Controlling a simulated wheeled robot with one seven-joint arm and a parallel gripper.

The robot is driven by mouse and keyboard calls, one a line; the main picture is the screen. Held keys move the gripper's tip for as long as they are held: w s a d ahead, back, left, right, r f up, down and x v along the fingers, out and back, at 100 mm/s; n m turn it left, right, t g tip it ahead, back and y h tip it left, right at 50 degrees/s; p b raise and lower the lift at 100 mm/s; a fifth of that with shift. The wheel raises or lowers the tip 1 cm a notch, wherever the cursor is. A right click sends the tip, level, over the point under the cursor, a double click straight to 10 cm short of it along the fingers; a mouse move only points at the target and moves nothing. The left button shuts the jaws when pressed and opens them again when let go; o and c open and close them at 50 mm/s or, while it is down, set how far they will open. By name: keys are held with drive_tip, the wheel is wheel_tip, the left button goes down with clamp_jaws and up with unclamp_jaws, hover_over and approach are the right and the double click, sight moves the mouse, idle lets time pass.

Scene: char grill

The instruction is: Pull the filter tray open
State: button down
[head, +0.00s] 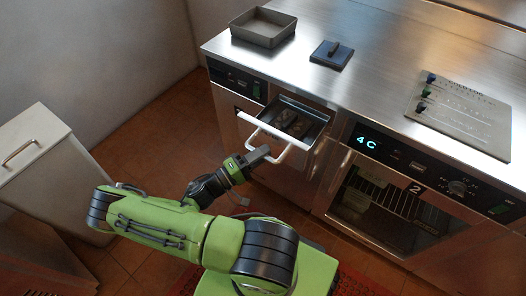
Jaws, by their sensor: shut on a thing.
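The filter tray (304,118) is a metal drawer that sticks out from the front of the steel counter, so its inside shows. Dark items lie in it. A white bar handle (284,152) runs along its front. My gripper (262,152) is at the left part of this handle and is shut on it. The fingertips are small in the head view, and the exact contact is partly hidden by the gripper itself.
The counter top holds a grey pan (263,27), a dark blue block (331,54) and a metal sign plate (459,112). An oven (385,205) with a lit display is right of the tray. A white bin (38,155) stands at the left. Tiled floor lies between.

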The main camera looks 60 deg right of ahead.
drive_tip(key=c, duration=1.1)
unclamp_jaws()
drive_tip(key=shift+o, duration=0.2)
drive_tip(key=v, duration=1.5)
drive_tip(key=shift+w+a+f, duration=0.15)
drive_tip(key=shift+a+f, duration=0.05)
drive_tip(key=shift+a, duration=0.1)
